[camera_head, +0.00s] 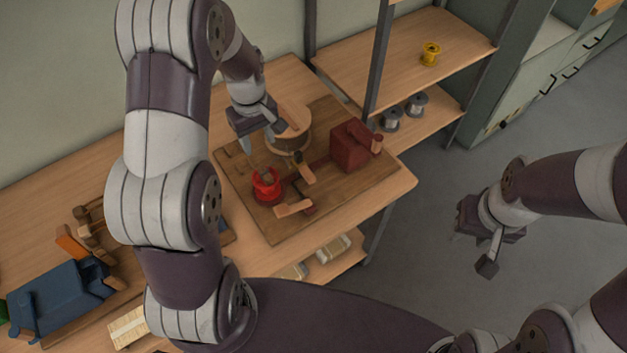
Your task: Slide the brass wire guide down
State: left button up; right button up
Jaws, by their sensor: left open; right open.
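A dark wooden board (345,205) on the bench carries a small machine with a red spool (266,196), a red block (350,150) and a round wooden drum (290,139). A small dark yellowish piece (298,158) in front of the drum may be the brass wire guide; it is too small to be sure. My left gripper (259,143) is open above the board, left of the drum and behind the red spool, and holds nothing visible. My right gripper (475,252) is open and empty over the floor, right of the bench.
A blue machine (62,296) stands on the bench at lower left. A shelf (400,50) at the back holds a yellow spool (431,53), with grey spools (415,104) below. Wooden levers (294,208) stick out near the red spool. Floor on the right is clear.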

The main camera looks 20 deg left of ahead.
pick_arm(q)
jog(key=w+d+f+m+b, duration=0.1)
jog(key=d+f+b, duration=0.2)
jog(key=f+b, duration=0.15)
jog(key=r+b, duration=0.2)
jog(key=b, duration=0.4)
send_over(311, 176)
jog(key=shift+n, duration=0.5)
notch_tip(311, 176, down, 12)
jog(key=shift+r, duration=0.1)
jog(key=shift+f, duration=0.5)
jog(key=shift+s, duration=0.1)
grip_shut()
jog(key=shift+f+b, duration=0.5)
jog(key=shift+f, duration=1.15)
jog(key=shift+s, duration=0.1)
jog(key=shift+c, duration=1.2)
grip_release()
jog(key=shift+o, duration=1.2)
